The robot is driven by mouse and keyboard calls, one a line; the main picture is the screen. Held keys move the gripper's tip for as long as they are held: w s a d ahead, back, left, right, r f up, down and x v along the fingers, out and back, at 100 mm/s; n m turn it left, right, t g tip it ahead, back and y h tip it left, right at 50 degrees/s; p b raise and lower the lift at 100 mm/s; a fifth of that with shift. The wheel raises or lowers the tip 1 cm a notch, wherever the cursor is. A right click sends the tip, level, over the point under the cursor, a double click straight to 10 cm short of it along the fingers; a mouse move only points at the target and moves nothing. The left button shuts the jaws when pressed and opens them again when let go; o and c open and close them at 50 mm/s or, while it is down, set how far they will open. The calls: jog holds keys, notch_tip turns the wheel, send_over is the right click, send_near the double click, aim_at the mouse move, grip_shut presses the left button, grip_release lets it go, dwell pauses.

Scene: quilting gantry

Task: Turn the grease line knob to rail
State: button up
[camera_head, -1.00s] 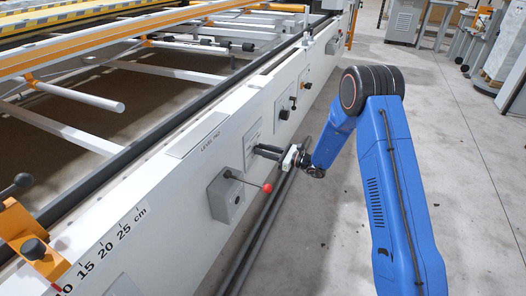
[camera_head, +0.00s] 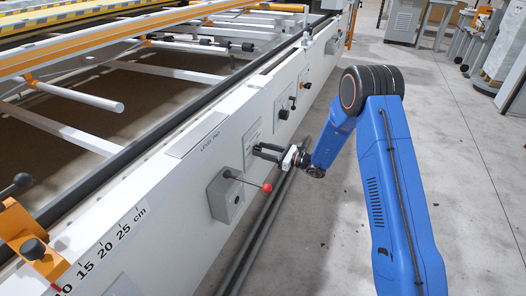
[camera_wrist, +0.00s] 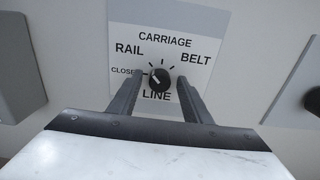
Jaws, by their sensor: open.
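The grease line knob (camera_wrist: 159,79) is a small round black knob on a pale label plate (camera_wrist: 201,73) in the wrist view. The plate reads CARRIAGE at top, RAIL at upper left, BELT at upper right, a partly covered CLOSE at left and LINE below. A light mark on the knob points left and up, towards the CLOSE side. My gripper (camera_head: 256,150) is open in front of the panel. Its two dark fingers stand left and right of the knob, apparently apart from it. In the head view the knob itself is not clearly visible.
A grey box (camera_head: 222,197) with a red-balled lever (camera_head: 267,188) stands out from the panel near my gripper. Another black knob unit (camera_head: 284,113) sits farther along. Dark pipes (camera_head: 262,232) run low beside the panel.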

jog(key=v, duration=1.7)
jog(key=shift+d, duration=0.2)
jog(key=shift+s, duration=0.1)
jog(key=s+r+n+g+h, duration=0.35)
jog(key=s+r+n, duration=0.25)
jog(key=s+r, duration=0.45)
jog(key=s+r+n+g+h, duration=0.2)
jog(key=s+r+n+g, duration=0.35)
jog(key=s, duration=0.75)
jog(key=s+d+r+n+t+h, duration=0.3)
jog(key=s+d+r+n+h, duration=0.1)
jog(key=s+d, duration=0.5)
jog(key=s+d+r+n+t+h, duration=0.3)
jog(key=s+d+n+h, duration=0.3)
jog(key=s+d, duration=0.4)
jog(key=s+t+h, duration=0.1)
jog(key=s, duration=0.3)
jog(key=shift+d+r+t, duration=0.3)
jog(key=shift+r, duration=0.05)
